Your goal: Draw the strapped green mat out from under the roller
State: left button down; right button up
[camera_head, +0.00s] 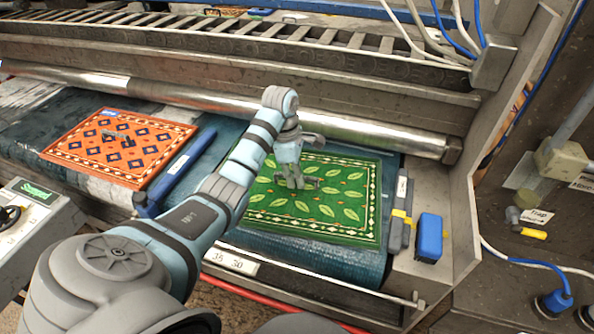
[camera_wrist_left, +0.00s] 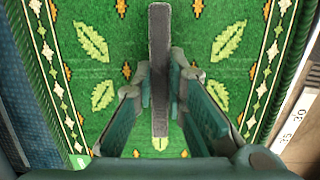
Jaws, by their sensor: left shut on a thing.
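The green mat (camera_head: 340,215) with leaf pattern and diamond border lies on the dark blue bed, in front of the steel roller (camera_head: 330,124). Its far edge is close to the roller; I cannot tell whether any of it lies beneath. My left gripper (camera_head: 297,183) is over the mat's middle, shut on the grey strap (camera_head: 310,184). In the left wrist view, the strap (camera_wrist_left: 159,35) runs upright between the two fingers over the green mat (camera_wrist_left: 95,75). My right gripper is not in view.
An orange mat (camera_head: 90,150) with its own dark strap lies to the left. A blue bar (camera_head: 180,165) lies between the mats. A blue block (camera_head: 429,238) and grey-yellow fittings stand by the green mat's right edge. A rail (camera_head: 330,279) runs along the front.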

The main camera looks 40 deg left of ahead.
pick_arm(q)
jog(key=shift+s+d+r+p, duration=0.1)
jog(key=shift+s+p, duration=0.1)
jog(key=shift+s, duration=0.3)
jog(key=shift+s+d+p, duration=0.1)
jog(key=shift+s+p, duration=0.05)
jog(key=shift+s, duration=0.35)
jog(key=shift+w, duration=0.1)
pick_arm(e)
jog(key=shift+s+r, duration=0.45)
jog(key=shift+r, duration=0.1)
pick_arm(q)
jog(key=c, duration=1.5)
grip_release()
jog(key=shift+c, duration=0.2)
jog(key=shift+w, duration=0.1)
